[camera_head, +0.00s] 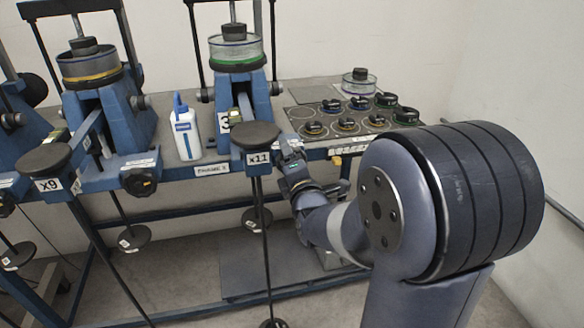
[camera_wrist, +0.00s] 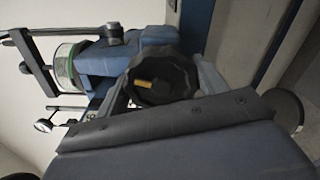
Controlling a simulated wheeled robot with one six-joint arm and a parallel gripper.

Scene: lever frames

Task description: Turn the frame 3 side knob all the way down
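Frame 3 is a blue lever frame (camera_head: 240,90) with a green-ringed clear cup on top and a "3" label. Its black side knob (camera_wrist: 160,78), with a yellow mark on its face, shows in the wrist view. In the head view I cannot make this knob out behind my gripper (camera_head: 292,170). My gripper is at the right side of frame 3's lower front. In the wrist view my gripper (camera_wrist: 165,88) has its two fingers apart, one on each side of the knob. I cannot tell whether they touch it.
Frame 3's lever ends in a round black pad (camera_head: 254,135) marked x11, close left of my gripper. A white bottle (camera_head: 186,132) stands to the left. A board (camera_head: 300,117) with several dark knob-like pieces lies on the bench at right. Another lever frame (camera_head: 95,90) stands left.

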